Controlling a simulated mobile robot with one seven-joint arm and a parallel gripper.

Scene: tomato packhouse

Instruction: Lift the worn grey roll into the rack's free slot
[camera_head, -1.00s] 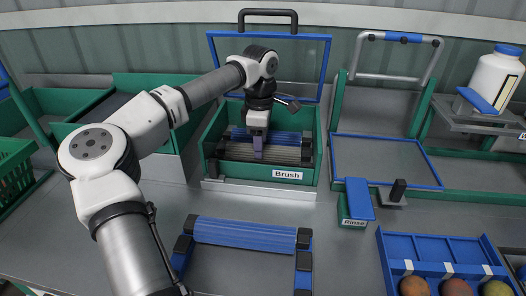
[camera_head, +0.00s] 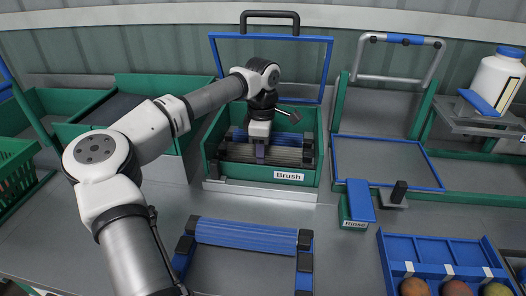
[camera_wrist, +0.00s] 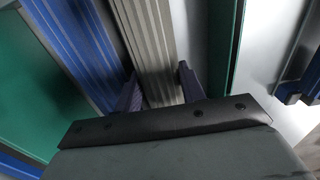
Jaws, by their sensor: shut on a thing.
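The worn grey roll (camera_head: 288,156) lies across the front part of the green Brush box (camera_head: 230,172), in front of a blue ribbed roll (camera_head: 290,138). My gripper (camera_head: 261,154) reaches down into the box from above. In the wrist view, its two dark fingers (camera_wrist: 157,88) stand on either side of the grey ribbed roll (camera_wrist: 148,40) and are shut on it. The blue roll (camera_wrist: 78,45) runs beside it. The rack (camera_head: 304,262) stands on the table in front, with one blue roll (camera_head: 245,232) at its back and an open space before it.
A blue lid (camera_head: 330,70) stands raised behind the box. The green Rinse box (camera_head: 356,222) with a blue cover is to the right. A blue tray (camera_head: 450,245) of fruit is at front right. Bare table lies between the Brush box and the rack.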

